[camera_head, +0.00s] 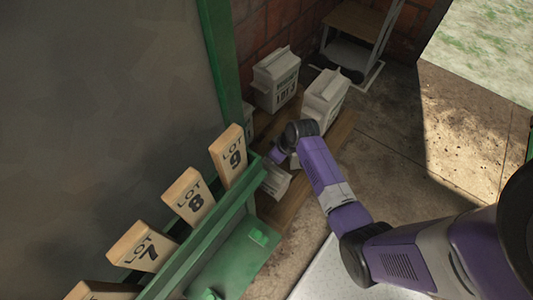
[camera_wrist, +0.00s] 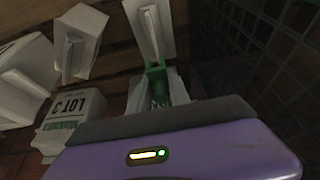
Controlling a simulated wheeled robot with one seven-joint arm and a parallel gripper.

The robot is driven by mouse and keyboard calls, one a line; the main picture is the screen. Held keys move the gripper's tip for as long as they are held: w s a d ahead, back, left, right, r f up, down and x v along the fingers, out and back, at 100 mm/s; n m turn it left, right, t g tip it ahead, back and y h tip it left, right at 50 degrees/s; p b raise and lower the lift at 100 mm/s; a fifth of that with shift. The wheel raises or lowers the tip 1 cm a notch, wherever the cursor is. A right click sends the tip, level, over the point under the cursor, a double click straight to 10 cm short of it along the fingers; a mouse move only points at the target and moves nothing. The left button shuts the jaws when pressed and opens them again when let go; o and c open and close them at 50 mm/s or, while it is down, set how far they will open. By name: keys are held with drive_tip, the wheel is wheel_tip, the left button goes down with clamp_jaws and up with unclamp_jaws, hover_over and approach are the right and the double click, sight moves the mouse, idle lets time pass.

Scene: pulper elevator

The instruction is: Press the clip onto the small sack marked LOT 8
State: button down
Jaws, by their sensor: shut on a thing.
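My gripper (camera_head: 279,155) reaches down among white sacks beside the green rack. In the wrist view it is shut on a green thing, apparently the clip (camera_wrist: 157,84), held just over a pale sack (camera_wrist: 138,98). Whether the clip touches that sack or grips its top, I cannot tell. A sack (camera_head: 275,181) shows just below my gripper in the head view. No sack's visible face reads LOT 8, so I cannot tell which one bears it. A wooden tag reading LOT 8 (camera_head: 195,198) stands in the rack.
A sack marked LOT 3 (camera_head: 276,82) and another sack (camera_head: 326,94) stand on wooden boards beyond my gripper. The green rack (camera_head: 205,235) holds tags LOT 9 (camera_head: 231,157) and LOT 7 (camera_head: 145,246). A dark mesh (camera_wrist: 270,55) is at right in the wrist view. Floor at right is clear.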

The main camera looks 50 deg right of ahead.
drive_tip(key=b, duration=0.5)
hover_over(272, 168)
drive_tip(key=shift+f, duration=2.85)
drive_tip(key=shift+s+r+p, duration=0.1)
drive_tip(key=shift+p, duration=0.2)
drive_tip(key=shift+f+b, duration=0.8)
drive_tip(key=shift+f, duration=0.75)
drive_tip(key=c, duration=0.7)
unclamp_jaws()
drive_tip(key=shift+o, duration=0.2)
